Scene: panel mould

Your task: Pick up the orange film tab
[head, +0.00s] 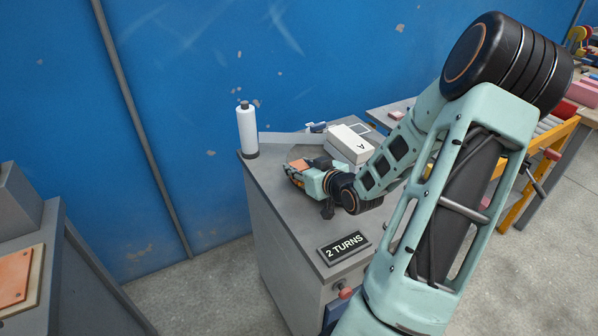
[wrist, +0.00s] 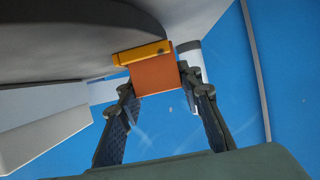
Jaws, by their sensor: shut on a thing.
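The orange film tab (wrist: 156,79) shows in the wrist view as a flat orange piece with a yellow-orange bar (wrist: 142,53) along one edge. It spans the space between the two fingertips of my gripper (wrist: 155,84), which is shut on it. In the head view my gripper (head: 304,170) is low over the grey cabinet top, and a small orange patch (head: 298,165) shows at its fingers. The exact finger contact is too small to make out there.
On the cabinet top (head: 268,177) stand a white bottle (head: 247,132) at the back left corner and a white box marked A (head: 349,140) behind my wrist. A "2 TURNS" sign (head: 344,247) is at the front edge. A blue wall (head: 190,80) rises close behind.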

